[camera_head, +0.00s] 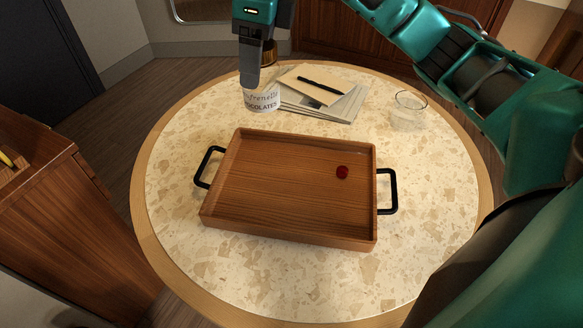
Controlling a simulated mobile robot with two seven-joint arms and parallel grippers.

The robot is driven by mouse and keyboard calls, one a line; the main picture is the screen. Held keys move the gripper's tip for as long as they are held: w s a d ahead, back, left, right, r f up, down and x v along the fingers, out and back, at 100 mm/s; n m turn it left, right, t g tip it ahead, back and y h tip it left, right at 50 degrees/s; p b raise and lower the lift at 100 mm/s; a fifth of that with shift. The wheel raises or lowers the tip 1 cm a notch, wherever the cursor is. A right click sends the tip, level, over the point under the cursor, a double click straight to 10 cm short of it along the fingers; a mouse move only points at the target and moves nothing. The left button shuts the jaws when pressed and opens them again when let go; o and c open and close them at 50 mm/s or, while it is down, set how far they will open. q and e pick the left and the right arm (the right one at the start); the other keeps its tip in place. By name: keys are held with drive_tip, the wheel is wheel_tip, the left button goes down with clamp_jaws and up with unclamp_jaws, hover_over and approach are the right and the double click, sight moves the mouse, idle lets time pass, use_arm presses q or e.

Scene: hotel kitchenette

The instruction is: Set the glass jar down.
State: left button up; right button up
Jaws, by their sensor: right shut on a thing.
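A jar with a white label reading "CHOCOLATES" (264,99) is at the back left of the round table, beside the papers. My right gripper (250,78) comes down from the top edge and is shut on this jar, hiding part of its upper side. The jar looks about upright. I cannot tell whether its base touches the table. My left gripper is not in view.
A wooden tray (275,215) with black handles fills the middle of the round stone-topped table (180,240), with a small red thing (342,172) in it. Papers (340,108) with a black pen (320,85) lie behind. A clear glass (409,107) stands back right.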

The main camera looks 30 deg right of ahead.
sight(271, 102)
drive_tip(key=shift+w+f, duration=0.15)
drive_tip(key=shift+f, duration=0.2)
wheel_tip(271, 102, down, 19)
drive_tip(key=b, duration=0.3)
drive_tip(key=shift+f, duration=0.2)
drive_tip(key=o, duration=1.2)
drive_tip(key=r, duration=0.4)
drive_tip(key=s+d+r+p, duration=0.1)
drive_tip(key=r, duration=0.7)
drive_tip(key=shift+s+d+r, duration=0.1)
drive_tip(key=shift+s+d, duration=0.05)
drive_tip(key=shift+s, duration=0.05)
